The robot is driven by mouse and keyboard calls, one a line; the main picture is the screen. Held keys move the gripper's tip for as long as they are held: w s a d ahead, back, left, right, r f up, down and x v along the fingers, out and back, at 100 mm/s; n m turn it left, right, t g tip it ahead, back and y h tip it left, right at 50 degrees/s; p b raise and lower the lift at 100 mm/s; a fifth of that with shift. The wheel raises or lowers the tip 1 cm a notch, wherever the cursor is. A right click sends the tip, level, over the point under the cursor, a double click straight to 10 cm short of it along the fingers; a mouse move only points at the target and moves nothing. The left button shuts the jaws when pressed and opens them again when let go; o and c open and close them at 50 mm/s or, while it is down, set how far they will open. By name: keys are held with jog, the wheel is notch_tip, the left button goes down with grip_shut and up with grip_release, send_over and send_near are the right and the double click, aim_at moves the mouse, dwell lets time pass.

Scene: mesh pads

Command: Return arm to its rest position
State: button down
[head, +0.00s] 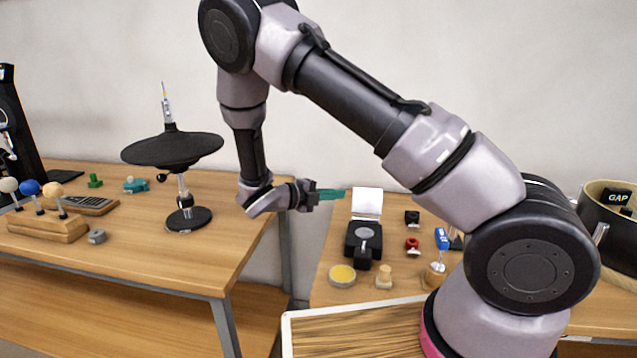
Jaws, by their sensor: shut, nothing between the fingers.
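My gripper (331,194) is in the head view near the middle, at the end of my arm. Its green fingers point to the right and are shut with nothing between them. It hangs in the air over the gap between the two wooden tables, left of a small black device with a raised white lid (367,203). My arm rises from its base at the lower right, arches to the upper left, then comes down to the wrist.
The left table (150,262) carries a black disc on a stand (172,149) and a wooden block with coloured balls (47,228). The right table (325,292) holds a yellow-topped tin (342,275), a red piece (412,243) and a dark round bin (615,238).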

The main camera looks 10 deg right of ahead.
jog(key=s+d+r+m+g+y, duration=0.4)
jog(key=r+m, duration=0.4)
jog(key=m, duration=0.4)
jog(key=s+d+r+m+g+y, duration=0.2)
jog(key=s+d+r+m+y, duration=0.4)
jog(key=m, duration=0.6)
jog(key=s+r+m+t+y, duration=0.3)
jog(key=s+r+m, duration=0.3)
jog(key=m, duration=0.5)
jog(key=s+a+r+m+t+y, duration=0.1)
jog(key=s+r+m+t+y, duration=0.2)
jog(key=s+r+m, duration=0.3)
notch_tip(320, 180, up, 5)
jog(key=m+t, duration=0.1)
jog(key=m, duration=0.4)
jog(key=shift+s+a, duration=0.2)
jog(key=shift+a, duration=0.1)
